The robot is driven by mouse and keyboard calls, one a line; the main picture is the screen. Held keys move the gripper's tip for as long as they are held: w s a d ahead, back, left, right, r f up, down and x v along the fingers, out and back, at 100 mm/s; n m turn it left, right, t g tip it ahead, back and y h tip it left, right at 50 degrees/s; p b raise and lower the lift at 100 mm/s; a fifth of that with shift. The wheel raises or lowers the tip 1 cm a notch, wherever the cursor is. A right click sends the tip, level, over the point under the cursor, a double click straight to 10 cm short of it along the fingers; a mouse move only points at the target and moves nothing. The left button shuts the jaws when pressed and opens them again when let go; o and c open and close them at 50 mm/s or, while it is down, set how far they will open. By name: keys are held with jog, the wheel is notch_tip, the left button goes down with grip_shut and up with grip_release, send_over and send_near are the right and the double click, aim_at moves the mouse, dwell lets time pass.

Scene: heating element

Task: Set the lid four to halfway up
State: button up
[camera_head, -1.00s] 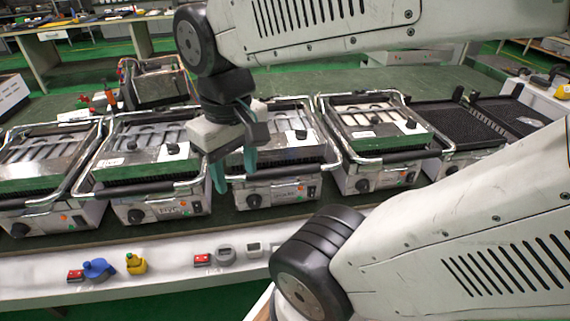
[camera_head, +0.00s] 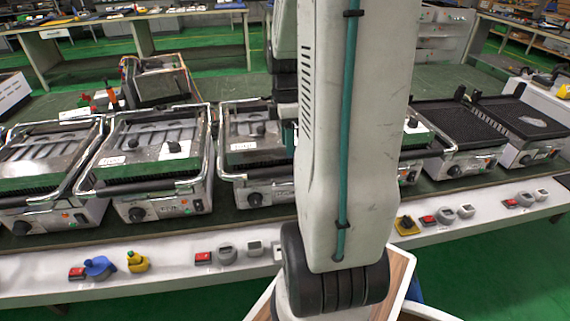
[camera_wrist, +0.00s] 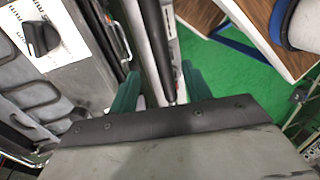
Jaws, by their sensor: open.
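Contact grills stand in a row on the bench. The fourth from the left is mostly hidden behind my arm in the head view; the right edge of its lid (camera_head: 416,132) shows and looks closed. My gripper is hidden there. In the wrist view, my gripper (camera_wrist: 160,90) is open, its two teal fingers apart. A dark handle bar (camera_wrist: 157,45) beside a pale metal edge runs between the fingers in the picture. I cannot tell whether they touch it. A lid top with a black knob (camera_wrist: 40,38) and white label lies to the left.
The first (camera_head: 45,155), second (camera_head: 150,145) and third (camera_head: 250,135) grills have closed lids. Dark ribbed plates (camera_head: 455,125) show on the right. Red switches (camera_head: 203,258) and small devices line the bench's front edge. Green floor (camera_wrist: 235,75) lies beyond it.

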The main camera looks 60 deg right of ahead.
jog(key=f, duration=0.5)
jog(key=s+a+f, duration=0.1)
jog(key=f, duration=0.1)
jog(key=shift+a+f, duration=0.1)
jog(key=shift+f, duration=0.1)
